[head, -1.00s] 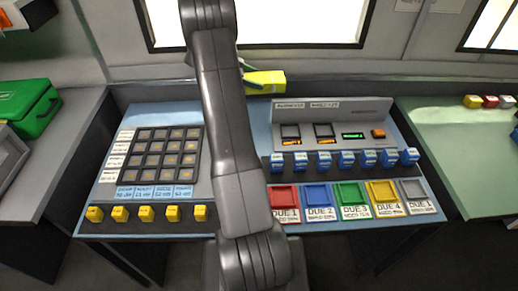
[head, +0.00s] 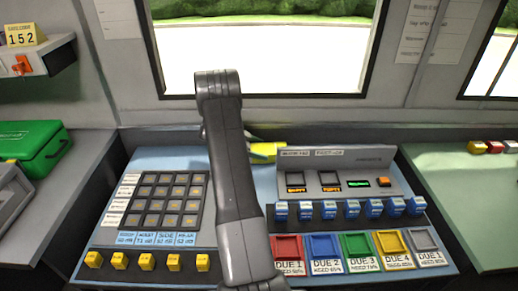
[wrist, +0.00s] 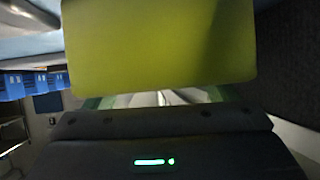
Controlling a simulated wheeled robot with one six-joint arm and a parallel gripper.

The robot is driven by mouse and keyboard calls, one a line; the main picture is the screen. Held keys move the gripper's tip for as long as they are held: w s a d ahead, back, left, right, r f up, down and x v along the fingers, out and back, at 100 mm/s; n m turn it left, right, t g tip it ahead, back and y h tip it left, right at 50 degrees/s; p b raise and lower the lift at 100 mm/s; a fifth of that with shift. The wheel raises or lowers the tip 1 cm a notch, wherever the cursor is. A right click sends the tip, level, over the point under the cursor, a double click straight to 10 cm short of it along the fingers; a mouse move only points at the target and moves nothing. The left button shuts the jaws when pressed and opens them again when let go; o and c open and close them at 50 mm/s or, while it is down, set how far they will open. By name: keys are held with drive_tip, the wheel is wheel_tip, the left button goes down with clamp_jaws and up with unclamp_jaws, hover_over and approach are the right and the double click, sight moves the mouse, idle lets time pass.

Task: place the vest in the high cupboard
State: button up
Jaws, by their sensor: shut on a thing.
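The vest, a yellow-green block (head: 265,151), shows partly behind my arm at the back of the console in the head view. In the wrist view the vest (wrist: 158,52) fills the upper middle, right in front of my gripper (wrist: 160,98). My gripper is shut on it; in the head view the gripper is mostly hidden behind my arm. Only the right part of the vest shows in the head view. I cannot make out a high cupboard in either view.
The console has a button grid (head: 158,207), yellow knobs (head: 146,261), blue knobs (head: 328,209) and coloured trays (head: 323,248). A green case (head: 30,146) lies on the left counter. A wall shelf (head: 35,58) with a "152" card hangs upper left. A window (head: 265,50) is behind.

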drive_tip(key=shift+f, duration=0.1)
drive_tip(key=o, duration=1.1)
drive_tip(key=shift+o, duration=1.2)
